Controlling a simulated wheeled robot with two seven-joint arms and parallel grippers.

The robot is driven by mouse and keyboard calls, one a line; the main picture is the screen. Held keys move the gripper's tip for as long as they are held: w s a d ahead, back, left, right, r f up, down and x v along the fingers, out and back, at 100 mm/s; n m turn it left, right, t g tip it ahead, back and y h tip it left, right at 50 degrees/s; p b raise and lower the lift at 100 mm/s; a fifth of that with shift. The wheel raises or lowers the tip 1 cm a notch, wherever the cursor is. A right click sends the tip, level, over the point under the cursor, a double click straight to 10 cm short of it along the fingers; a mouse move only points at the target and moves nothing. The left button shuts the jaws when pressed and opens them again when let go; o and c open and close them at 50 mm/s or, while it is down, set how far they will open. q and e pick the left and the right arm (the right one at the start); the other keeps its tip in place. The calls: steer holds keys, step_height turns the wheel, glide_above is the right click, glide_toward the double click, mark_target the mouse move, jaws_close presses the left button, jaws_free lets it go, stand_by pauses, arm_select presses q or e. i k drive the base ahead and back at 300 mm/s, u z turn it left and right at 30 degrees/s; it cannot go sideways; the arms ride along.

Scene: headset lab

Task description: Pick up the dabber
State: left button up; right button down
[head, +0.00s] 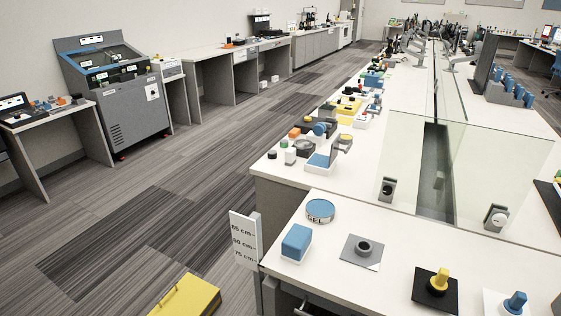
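I cannot tell for certain which object is the dabber. Two small upright handled objects stand at the near right of the white bench (405,242) in the head view. One is a yellow-handled piece (438,280) on a black square plate; the other is a blue-handled piece (515,302) on a white plate, near the bottom edge. Also on this bench are a blue block (297,240) on a white base, a round blue-topped tin (320,208), and a dark ring (364,247) on a grey plate. Neither of my grippers is in view.
A clear panel (485,165) stands across the bench behind these objects. A height sign (244,240) stands at the bench's left corner, and a yellow case (188,297) sits low beside it. The carpeted floor (150,215) to the left is mostly open.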

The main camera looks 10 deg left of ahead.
mark_target(290, 153)
steer(key=u, duration=2.4)
steer(key=i, duration=4.7)
steer(key=z, duration=2.9)
steer(key=i, duration=4.3)
steer(key=z, duration=0.15)
